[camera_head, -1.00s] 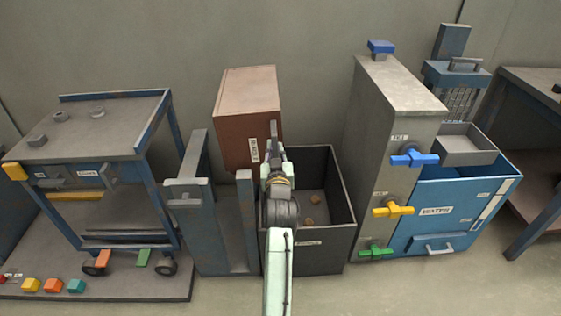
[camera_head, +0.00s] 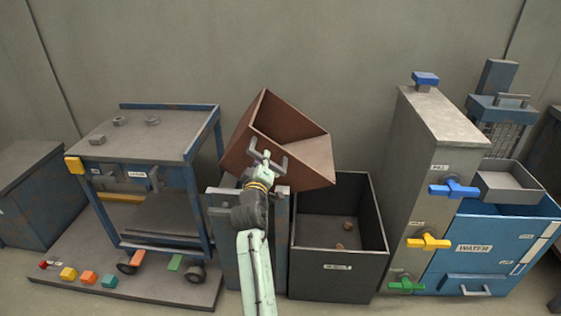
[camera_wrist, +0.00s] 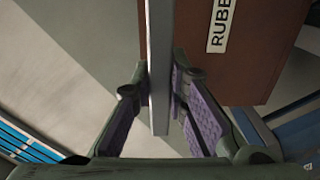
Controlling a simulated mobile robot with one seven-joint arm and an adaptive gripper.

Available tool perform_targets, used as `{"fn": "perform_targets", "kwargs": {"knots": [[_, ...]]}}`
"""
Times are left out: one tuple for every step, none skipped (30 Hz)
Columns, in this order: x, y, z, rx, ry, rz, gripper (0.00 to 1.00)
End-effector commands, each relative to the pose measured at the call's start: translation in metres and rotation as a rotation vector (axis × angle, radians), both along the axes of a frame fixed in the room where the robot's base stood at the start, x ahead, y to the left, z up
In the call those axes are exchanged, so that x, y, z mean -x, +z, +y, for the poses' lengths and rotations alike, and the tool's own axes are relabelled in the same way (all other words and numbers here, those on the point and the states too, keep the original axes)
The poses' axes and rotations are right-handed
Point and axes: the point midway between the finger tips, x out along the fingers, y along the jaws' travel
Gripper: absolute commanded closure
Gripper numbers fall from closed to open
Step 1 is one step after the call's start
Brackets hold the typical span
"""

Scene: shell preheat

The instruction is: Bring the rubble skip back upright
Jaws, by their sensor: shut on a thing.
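The rubble skip (camera_head: 312,155) is a brown open-topped box, tilted, with its open mouth facing up and to the right. It sits on a grey-blue stand (camera_head: 222,200), and its right corner hangs over the dark bin. My gripper (camera_head: 264,160) is at the skip's front face. In the wrist view my gripper (camera_wrist: 160,90) is shut on the skip's grey handle bar (camera_wrist: 160,45), with a purple pad on each side. The skip's brown wall (camera_wrist: 265,75) and part of its label show beside the bar. My gripper partly hides the handle in the head view.
The dark bin (camera_head: 340,272) with a few rubble pieces (camera_head: 342,246) stands right of the stand. A grey cabinet with coloured valves (camera_head: 430,140) and a blue water tank (camera_head: 480,255) stand further right. A trolley (camera_head: 160,145) is at left. Bare wall is behind.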

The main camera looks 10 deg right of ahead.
Motion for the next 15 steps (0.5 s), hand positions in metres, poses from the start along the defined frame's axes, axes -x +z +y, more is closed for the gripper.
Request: {"fn": "perform_targets", "kwargs": {"knots": [[-0.003,-0.004,0.011,0.046,0.005,0.010,1.00],[-0.004,-0.006,0.016,0.073,0.005,0.019,1.00],[-0.006,-0.009,0.022,0.109,0.004,0.030,1.00],[-0.008,-0.011,0.027,0.137,0.005,0.037,1.00],[-0.009,-0.013,0.032,0.163,0.005,0.045,1.00],[-0.011,-0.016,0.038,0.199,0.005,0.055,1.00],[-0.012,-0.019,0.041,0.226,0.003,0.062,1.00],[-0.013,-0.022,0.045,0.250,0.003,0.071,1.00],[-0.015,-0.025,0.051,0.285,0.002,0.080,1.00],[-0.016,-0.028,0.055,0.308,0.003,0.086,1.00],[-0.017,-0.031,0.059,0.333,0.002,0.094,1.00],[-0.018,-0.035,0.063,0.363,0.003,0.103,1.00],[-0.019,-0.037,0.066,0.385,0.002,0.109,1.00],[-0.020,-0.040,0.068,0.405,0.001,0.115,1.00],[-0.021,-0.043,0.072,0.433,0.001,0.123,1.00]]}}
